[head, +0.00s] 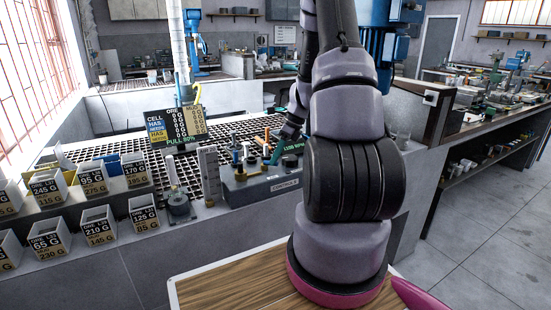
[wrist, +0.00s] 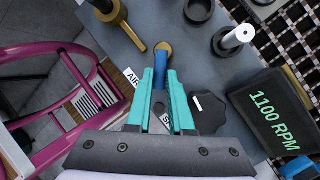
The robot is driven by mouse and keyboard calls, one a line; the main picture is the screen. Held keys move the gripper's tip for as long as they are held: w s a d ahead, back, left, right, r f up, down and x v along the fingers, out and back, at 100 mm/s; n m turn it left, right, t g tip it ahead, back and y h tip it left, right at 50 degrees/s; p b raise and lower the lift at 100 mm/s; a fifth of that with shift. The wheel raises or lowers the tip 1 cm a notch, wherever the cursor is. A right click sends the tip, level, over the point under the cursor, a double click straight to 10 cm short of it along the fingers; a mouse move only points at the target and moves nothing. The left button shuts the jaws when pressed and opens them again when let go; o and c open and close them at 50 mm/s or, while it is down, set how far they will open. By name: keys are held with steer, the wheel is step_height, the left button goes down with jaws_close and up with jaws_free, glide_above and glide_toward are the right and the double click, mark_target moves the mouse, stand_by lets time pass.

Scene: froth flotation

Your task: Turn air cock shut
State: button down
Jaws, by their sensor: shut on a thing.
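The air cock (wrist: 163,50) shows in the wrist view as a blue lever on a round brass pivot, on the grey top of the control box (wrist: 140,20). My gripper (wrist: 160,76) has its teal fingers closed on either side of the blue lever, and the lever points from the pivot back between them. A label reading "AIR" lies partly hidden beside the left finger. In the head view my gripper (head: 276,154) is low over the control box (head: 252,190), and the air cock cannot be made out clearly there.
A black star knob (wrist: 208,114) sits close to the right finger. A display reading "1100 RPM" (wrist: 272,122) stands further right. Brass and black fittings rise beyond the pivot. In the head view, labelled ore bins (head: 48,190) stand left, beside a black grating (head: 125,137).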

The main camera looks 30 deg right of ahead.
mark_target(270, 169)
steer(key=n, duration=0.1)
steer(key=w+n+g, duration=0.1)
steer(key=n, duration=0.2)
steer(key=shift+w+d+g, duration=0.25)
steer(key=shift+d+g, duration=0.1)
steer(key=shift+g, duration=0.05)
steer(key=shift+w+n+g, duration=0.4)
steer(key=shift+n+g, duration=0.05)
steer(key=shift+n, duration=0.8)
steer(key=shift+w+n+g, duration=0.4)
steer(key=shift+n+g, duration=0.05)
steer(key=shift+n, duration=0.8)
steer(key=c, duration=0.8)
jaws_free()
steer(key=v, duration=1)
steer(key=shift+w+r, duration=0.15)
steer(key=shift+r, duration=0.25)
